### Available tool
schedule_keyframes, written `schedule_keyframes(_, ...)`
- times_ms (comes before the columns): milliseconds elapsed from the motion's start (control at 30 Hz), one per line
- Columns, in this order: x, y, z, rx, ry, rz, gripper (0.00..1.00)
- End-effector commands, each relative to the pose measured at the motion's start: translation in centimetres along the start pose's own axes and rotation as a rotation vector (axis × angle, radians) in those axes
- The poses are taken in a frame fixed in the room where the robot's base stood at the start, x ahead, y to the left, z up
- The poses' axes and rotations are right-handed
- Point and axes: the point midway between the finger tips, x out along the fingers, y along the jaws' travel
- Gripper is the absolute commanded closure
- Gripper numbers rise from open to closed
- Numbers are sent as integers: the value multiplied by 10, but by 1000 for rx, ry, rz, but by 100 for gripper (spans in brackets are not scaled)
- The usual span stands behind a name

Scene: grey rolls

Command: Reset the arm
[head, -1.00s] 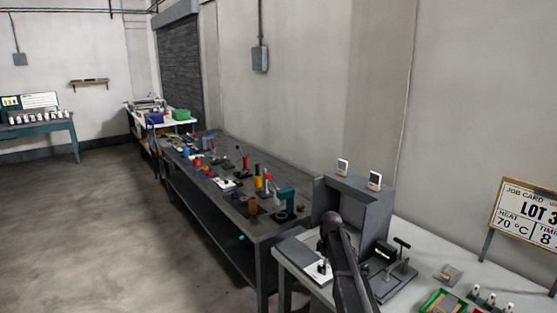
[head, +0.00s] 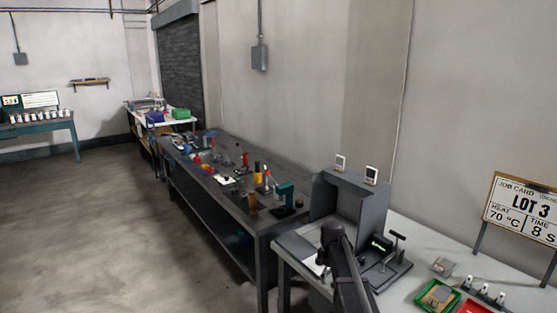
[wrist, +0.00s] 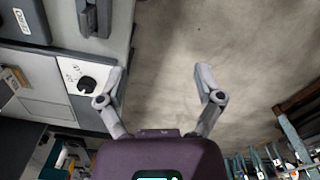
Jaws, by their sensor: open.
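My arm (head: 345,270) rises in front of the white table at the lower right of the head view; my gripper's fingers cannot be made out there. In the wrist view my gripper (wrist: 157,78) is open, its two grey fingers spread wide with nothing between them. Bare concrete floor (wrist: 160,40) shows behind the gap. The left finger appears beside a white card with a black round knob (wrist: 87,84) on the table; I cannot tell whether they touch.
A grey booth (head: 375,215) stands on the white table (head: 425,240), with a black device (head: 383,243) beside it. A green tray (head: 422,296), red tray (head: 474,307) and job card sign (head: 522,208) are to the right. A cluttered dark workbench (head: 230,211) runs behind. Floor at left is clear.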

Motion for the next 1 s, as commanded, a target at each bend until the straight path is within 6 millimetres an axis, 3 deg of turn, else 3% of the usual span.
schedule_keyframes(267, 8, -53, 36, 209, 0, 0, 15)
schedule_keyframes(500, 19, -126, 88, 531, 0, 0, 15)
schedule_keyframes(700, 26, -178, 124, 784, 0, 0, 15)
schedule_keyframes(833, 28, -196, 137, 889, 0, 0, 15)
schedule_keyframes(1000, 29, -204, 143, 944, 0, 0, 15)
